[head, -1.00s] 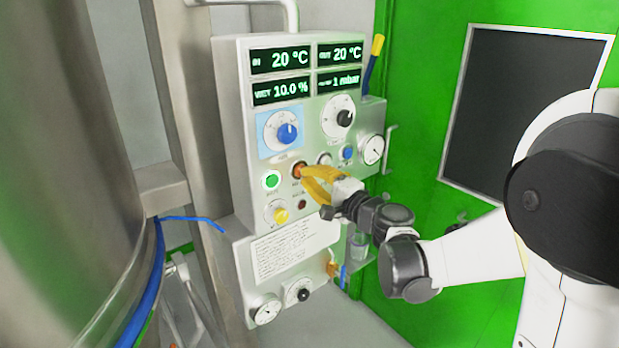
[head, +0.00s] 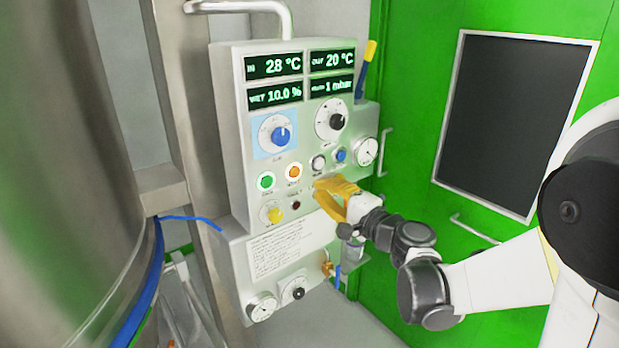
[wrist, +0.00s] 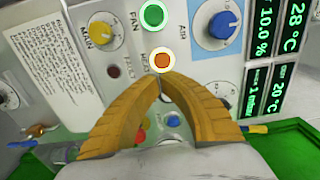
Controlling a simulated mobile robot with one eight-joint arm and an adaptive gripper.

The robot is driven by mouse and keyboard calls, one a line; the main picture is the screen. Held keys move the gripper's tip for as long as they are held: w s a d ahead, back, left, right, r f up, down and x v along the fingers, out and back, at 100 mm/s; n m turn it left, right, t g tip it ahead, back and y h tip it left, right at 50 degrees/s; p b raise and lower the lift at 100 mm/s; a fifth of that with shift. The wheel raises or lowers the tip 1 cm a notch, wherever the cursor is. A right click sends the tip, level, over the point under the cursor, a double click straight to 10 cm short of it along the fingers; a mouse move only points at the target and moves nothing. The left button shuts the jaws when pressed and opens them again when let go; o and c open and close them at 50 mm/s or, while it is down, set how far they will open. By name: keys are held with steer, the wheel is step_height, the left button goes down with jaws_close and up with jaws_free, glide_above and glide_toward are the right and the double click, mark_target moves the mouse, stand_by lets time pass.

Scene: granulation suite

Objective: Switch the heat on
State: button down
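The heat button (head: 294,171) is a round orange button with a white ring on the grey control panel (head: 240,160), and it is lit. The IN display (head: 274,65) reads 28 °C.
The lit green fan button (head: 266,181) is left of the heat button. A blue air knob (head: 281,136), a black knob (head: 336,121), a blue button (head: 341,155) and a yellow main switch (head: 274,215) are close by. A steel vessel (head: 75,150) stands at the left.

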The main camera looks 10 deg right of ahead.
steer(key=v, duration=0.5)
steer(key=shift+p, duration=0.4)
steer(key=s+a+f+n+g+h, duration=0.1)
steer(key=s+a+f+n+g, duration=0.3)
steer(key=s+a+n+g, duration=0.4)
steer(key=s+d+f+n+h, duration=0.2)
steer(key=s+d+h, duration=0.1)
steer(key=s, duration=0.4)
steer(key=s+d+f+n+g+h, duration=0.1)
steer(key=s+d+f+n+h, duration=0.1)
steer(key=s+d, duration=0.3)
steer(key=shift+s+f+n+h, duration=0.2)
steer(key=shift+s+n+h, duration=0.2)
steer(key=shift+s+h, duration=0.65)
steer(key=shift+s, duration=0.15)
